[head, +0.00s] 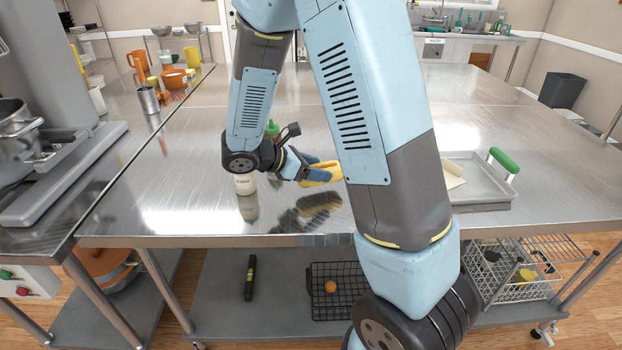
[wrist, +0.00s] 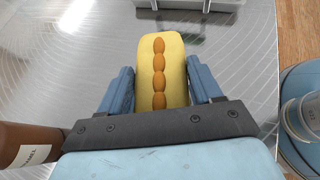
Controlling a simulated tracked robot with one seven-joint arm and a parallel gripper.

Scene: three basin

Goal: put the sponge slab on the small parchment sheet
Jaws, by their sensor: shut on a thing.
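The sponge slab (head: 320,174) is a yellow block with a row of orange ovals on top. It is in my gripper (head: 312,170), which is shut on it and holds it above the steel table, where its reflection shows. In the wrist view, the slab (wrist: 172,75) stands between the two blue fingers of my gripper (wrist: 162,88) and sticks out past their tips. A cream sheet (head: 454,181), likely the small parchment sheet, lies at the left part of the tray to the right, partly hidden behind my arm.
The metal tray (head: 482,193) is at the table's right, with a green-handled tool (head: 503,160) at its far right corner. The table beyond is largely clear.

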